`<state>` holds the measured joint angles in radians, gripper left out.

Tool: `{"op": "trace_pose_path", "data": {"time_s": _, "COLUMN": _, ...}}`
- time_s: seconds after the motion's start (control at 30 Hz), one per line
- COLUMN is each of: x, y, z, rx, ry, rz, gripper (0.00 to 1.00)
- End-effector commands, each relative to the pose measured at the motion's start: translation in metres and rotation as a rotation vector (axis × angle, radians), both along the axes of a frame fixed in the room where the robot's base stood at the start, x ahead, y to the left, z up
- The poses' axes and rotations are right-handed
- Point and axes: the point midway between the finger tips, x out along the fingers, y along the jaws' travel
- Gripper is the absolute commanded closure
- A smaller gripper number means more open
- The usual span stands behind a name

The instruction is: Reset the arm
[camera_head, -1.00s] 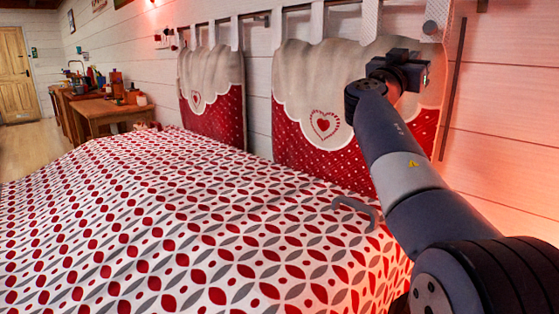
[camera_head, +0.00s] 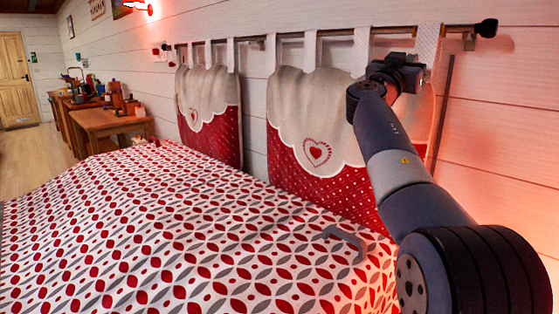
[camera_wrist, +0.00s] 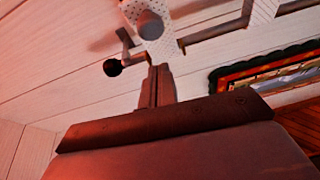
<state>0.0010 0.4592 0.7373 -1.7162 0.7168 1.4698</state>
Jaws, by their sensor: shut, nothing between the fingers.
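My arm reaches up from the lower right of the head view, and my gripper (camera_head: 408,66) is at its top end. It is in front of the upper part of the right-hand wall cushion (camera_head: 345,100), near the rod it hangs from. In the wrist view my gripper's fingers (camera_wrist: 157,86) are together with nothing between them. They point toward the white plank wall and a dotted fabric strap (camera_wrist: 165,30). I cannot tell the exact gap between the fingertips and the wall fittings.
A bed with a red, grey and white patterned cover (camera_head: 180,230) fills the foreground. A grey hooked object (camera_head: 346,241) lies on it. A dark rod (camera_head: 390,30) with a black knob (camera_head: 487,28) runs along the wall. A wooden desk (camera_head: 108,118) and door (camera_head: 17,80) are far left.

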Motion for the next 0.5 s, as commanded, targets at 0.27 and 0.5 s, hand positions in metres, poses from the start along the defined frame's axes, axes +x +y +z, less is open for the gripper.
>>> {"op": "trace_pose_path", "data": {"time_s": 0.27, "x": -0.009, "y": 0.009, "z": 0.025, "rx": -0.001, "ry": -0.001, "rz": 0.0, "gripper": 1.0}}
{"op": "trace_pose_path", "data": {"time_s": 0.5, "x": -0.013, "y": 0.013, "z": 0.038, "rx": 0.0, "ry": 0.0, "rz": 0.0, "gripper": 1.0}}
